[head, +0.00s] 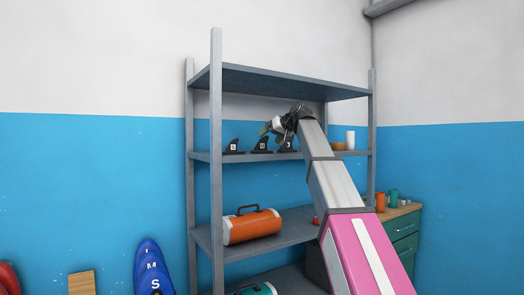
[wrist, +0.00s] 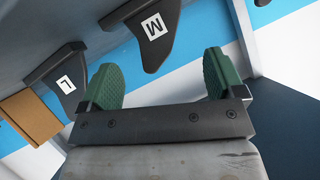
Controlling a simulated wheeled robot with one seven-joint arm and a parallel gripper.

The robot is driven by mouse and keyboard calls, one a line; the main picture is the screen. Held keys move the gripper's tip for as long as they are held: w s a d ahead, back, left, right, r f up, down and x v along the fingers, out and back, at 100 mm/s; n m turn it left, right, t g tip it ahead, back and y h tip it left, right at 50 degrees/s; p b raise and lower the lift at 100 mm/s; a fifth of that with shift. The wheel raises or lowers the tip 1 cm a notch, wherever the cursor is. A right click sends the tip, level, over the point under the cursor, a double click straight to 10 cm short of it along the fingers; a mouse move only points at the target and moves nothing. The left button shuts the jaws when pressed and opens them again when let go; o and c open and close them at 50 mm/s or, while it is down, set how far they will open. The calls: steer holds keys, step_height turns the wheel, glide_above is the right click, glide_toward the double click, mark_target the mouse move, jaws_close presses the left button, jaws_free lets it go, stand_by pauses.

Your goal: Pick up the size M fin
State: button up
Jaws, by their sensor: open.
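The size M fin (wrist: 146,32) is black with a white M label. It shows at the top middle of the wrist view, its tip hanging just beyond the gap between my fingers. In the head view it is the middle fin (head: 261,146) of three on the upper-middle shelf. My gripper (wrist: 165,80) is open and empty, with green pads on both fingers. In the head view my gripper (head: 270,128) is just above and beside the fins. The L fin (wrist: 68,78) is left of my left finger in the wrist view. The S fin (head: 233,147) stands at the left.
The metal shelf (head: 205,156) has a board above the fins and a post at the left. An orange cylinder (head: 252,226) lies one shelf lower. A brown block (wrist: 30,115) is beside the L fin.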

mark_target(265, 140)
steer(key=x, duration=0.5)
steer(key=shift+w, duration=0.55)
steer(key=c, duration=1)
